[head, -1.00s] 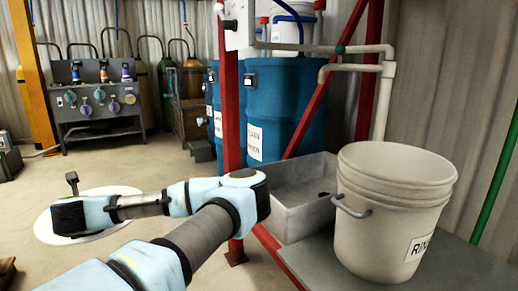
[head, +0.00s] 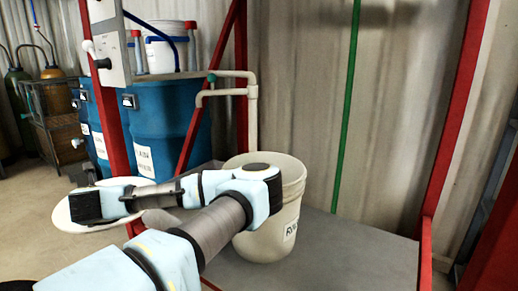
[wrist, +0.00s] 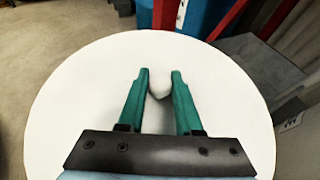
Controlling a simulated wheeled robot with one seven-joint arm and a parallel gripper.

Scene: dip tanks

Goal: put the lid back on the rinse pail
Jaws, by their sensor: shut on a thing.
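The rinse pail (head: 268,238) is an off-white bucket with a partly visible label, standing upright on a grey platform right of centre in the head view. My arm crosses in front of its rim and hides part of the opening. The lid (head: 72,211) is a round white disc held out level to the left of the pail, apart from it. In the wrist view the lid (wrist: 75,105) fills most of the picture. My gripper (wrist: 160,75) is above it, with teal fingers shut on its pale knob (wrist: 159,84).
The grey platform (head: 345,255) is clear to the right of the pail. Red frame posts (head: 455,120) stand at its sides. Blue drums (head: 165,125) and a pale pipe (head: 252,115) stand behind. A grey basin lies partly hidden behind my arm.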

